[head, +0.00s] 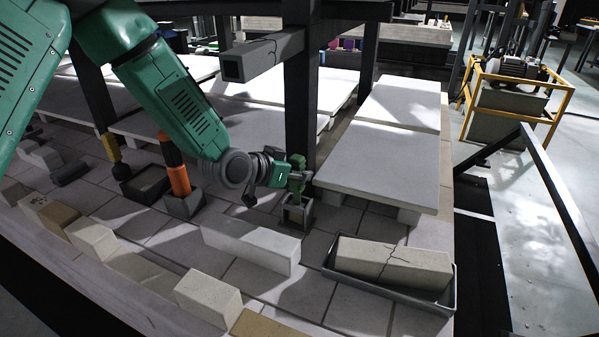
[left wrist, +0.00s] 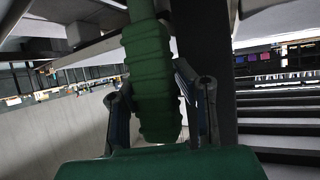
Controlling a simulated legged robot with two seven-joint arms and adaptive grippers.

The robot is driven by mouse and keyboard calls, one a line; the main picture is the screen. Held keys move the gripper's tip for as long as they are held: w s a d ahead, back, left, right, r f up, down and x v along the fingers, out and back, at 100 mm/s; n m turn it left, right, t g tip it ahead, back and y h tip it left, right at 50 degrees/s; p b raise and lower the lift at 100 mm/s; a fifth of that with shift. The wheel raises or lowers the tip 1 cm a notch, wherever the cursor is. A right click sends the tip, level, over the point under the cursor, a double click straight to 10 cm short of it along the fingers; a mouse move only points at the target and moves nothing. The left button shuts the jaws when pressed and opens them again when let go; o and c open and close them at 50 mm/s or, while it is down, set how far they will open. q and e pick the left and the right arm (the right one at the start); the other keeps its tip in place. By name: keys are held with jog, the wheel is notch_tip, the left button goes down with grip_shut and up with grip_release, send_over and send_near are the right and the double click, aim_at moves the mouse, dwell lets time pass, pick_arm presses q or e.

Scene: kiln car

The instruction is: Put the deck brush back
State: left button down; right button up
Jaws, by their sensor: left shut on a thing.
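The deck brush shows as a ribbed green grip (left wrist: 150,85) between my left fingers in the left wrist view. In the head view its green grip (head: 297,165) stands roughly upright. My left gripper (head: 292,177) is shut on this grip. A small grey square holder (head: 296,214) is directly below it on the paved deck. The gripper and the holder's rim hide the brush's lower end, so I cannot tell whether it sits inside. My right gripper is not in view.
Left of the holder stand an orange-and-black handle (head: 177,172) in a grey holder and a dark open box (head: 146,186). A long pale block (head: 250,246) and a black tray (head: 446,297) with a cracked block lie in front. A dark post (head: 301,100) rises close behind.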

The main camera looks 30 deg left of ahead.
pick_arm(q)
jog(key=shift+f, duration=0.2)
jog(key=c, duration=1.2)
grip_release()
jog(key=shift+s+r, duration=0.1)
jog(key=p+v, duration=0.5)
jog(key=v, duration=0.2)
jog(key=shift+s+a+r, duration=0.1)
jog(key=shift+s+r, duration=0.05)
jog(key=shift+s, duration=0.2)
dwell(0.4)
